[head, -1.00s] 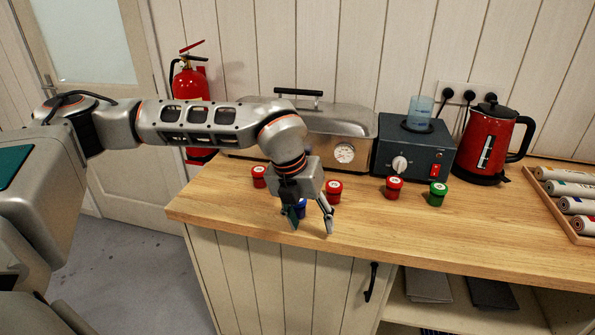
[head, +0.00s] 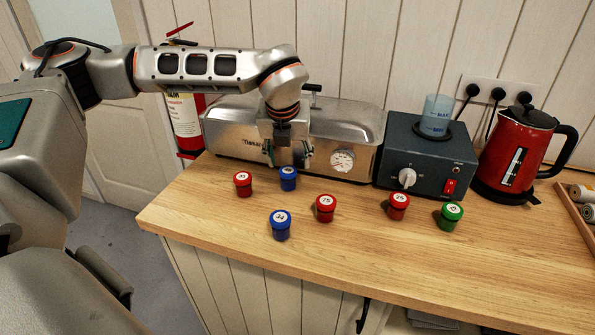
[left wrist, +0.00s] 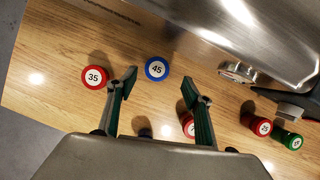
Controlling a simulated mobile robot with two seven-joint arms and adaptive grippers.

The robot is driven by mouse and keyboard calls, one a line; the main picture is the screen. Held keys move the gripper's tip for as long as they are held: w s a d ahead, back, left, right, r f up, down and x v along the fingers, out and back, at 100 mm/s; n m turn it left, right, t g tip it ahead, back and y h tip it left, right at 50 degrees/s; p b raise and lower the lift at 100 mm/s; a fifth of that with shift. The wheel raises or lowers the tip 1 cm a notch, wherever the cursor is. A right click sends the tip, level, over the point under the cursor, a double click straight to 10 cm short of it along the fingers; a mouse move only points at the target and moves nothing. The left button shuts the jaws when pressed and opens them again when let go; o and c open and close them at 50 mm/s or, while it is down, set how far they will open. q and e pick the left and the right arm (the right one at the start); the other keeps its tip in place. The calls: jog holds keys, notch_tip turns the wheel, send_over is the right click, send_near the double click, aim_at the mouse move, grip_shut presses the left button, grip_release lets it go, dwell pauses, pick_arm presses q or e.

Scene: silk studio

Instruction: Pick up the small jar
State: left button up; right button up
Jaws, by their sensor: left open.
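Several small lidded jars stand upright on the wooden counter. At the back left are a red jar (head: 243,184), labelled 35 in the wrist view (left wrist: 94,77), and a blue jar (head: 288,178), labelled 45 there (left wrist: 157,69). A second blue jar (head: 281,225) stands nearer the front. Two more red jars (head: 325,208) (head: 398,206) and a green jar (head: 451,216) stand to the right. My left gripper (head: 288,154) is open and empty, pointing down above the back blue jar. In the left wrist view that jar shows between and just beyond the fingertips (left wrist: 158,85). My right gripper is out of view.
A long steel steamer (head: 345,125) with a gauge stands close behind the left gripper. A dark control box (head: 420,155) with a clear beaker and a red kettle (head: 510,150) stand to its right. The counter's front (head: 370,260) is clear.

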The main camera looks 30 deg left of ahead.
aim_at(287, 171)
pick_arm(q)
jog(key=shift+s+a+f, duration=0.1)
jog(key=shift+f, duration=0.2)
jog(key=shift+a+f, duration=0.15)
jog(key=shift+f, duration=0.6)
jog(key=x, duration=0.4)
jog(key=shift+a+f, duration=0.1)
jog(key=shift+a, duration=0.05)
jog(key=shift+w+f, duration=0.35)
jog(key=shift+f, duration=0.05)
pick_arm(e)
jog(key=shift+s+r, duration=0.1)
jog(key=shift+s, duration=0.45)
pick_arm(q)
jog(key=c, duration=1.2)
